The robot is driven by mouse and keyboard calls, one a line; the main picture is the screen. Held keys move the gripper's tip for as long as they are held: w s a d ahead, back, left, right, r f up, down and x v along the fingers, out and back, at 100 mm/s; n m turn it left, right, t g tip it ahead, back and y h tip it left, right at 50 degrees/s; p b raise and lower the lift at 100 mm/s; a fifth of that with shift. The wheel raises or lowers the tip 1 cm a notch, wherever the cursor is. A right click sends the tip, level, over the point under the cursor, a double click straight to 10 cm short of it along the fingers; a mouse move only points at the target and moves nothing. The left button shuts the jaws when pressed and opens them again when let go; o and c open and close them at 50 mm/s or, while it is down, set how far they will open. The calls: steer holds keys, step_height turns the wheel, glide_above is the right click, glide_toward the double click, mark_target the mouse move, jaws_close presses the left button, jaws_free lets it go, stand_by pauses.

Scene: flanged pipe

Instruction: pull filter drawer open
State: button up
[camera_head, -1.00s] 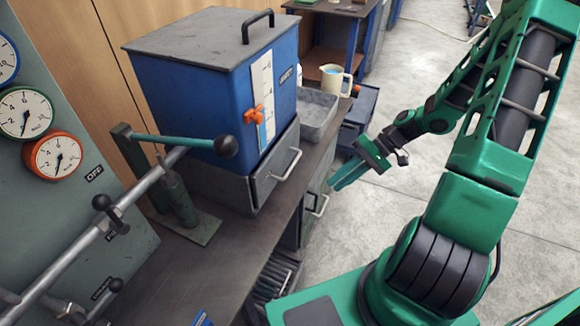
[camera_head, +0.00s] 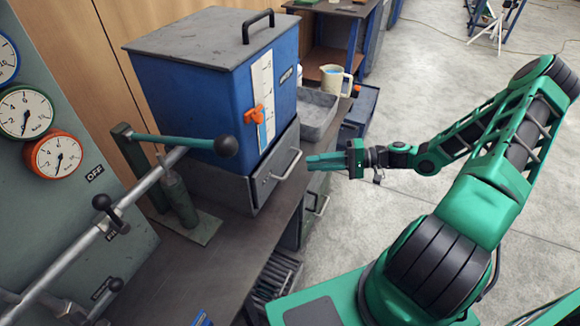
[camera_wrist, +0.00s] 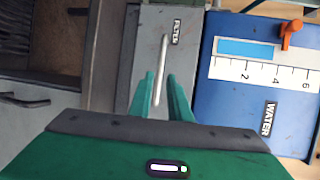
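The filter drawer (camera_head: 262,186) is a grey metal front under the blue water tank (camera_head: 205,95), with a light bar handle (camera_head: 288,165). It appears closed. In the wrist view the drawer front (camera_wrist: 150,55) carries a FILTER label, and its handle (camera_wrist: 162,68) runs between my finger lines. My gripper (camera_head: 312,162) is just right of the handle in the head view, pointing at it. In the wrist view my gripper (camera_wrist: 160,90) has its two green fingers apart, with the handle's lower end showing between them. Whether the fingertips reach around the handle is unclear.
A lever with a black knob (camera_head: 226,146) reaches toward the tank from the left. A grey tray (camera_head: 318,112) and a jug (camera_head: 334,80) lie behind. Another drawer handle (camera_head: 319,205) is below the bench top (camera_head: 215,255). Floor right of the bench is clear.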

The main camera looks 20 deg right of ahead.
mark_target(292, 165)
steer(key=x, duration=0.8)
steer(key=shift+s, duration=0.1)
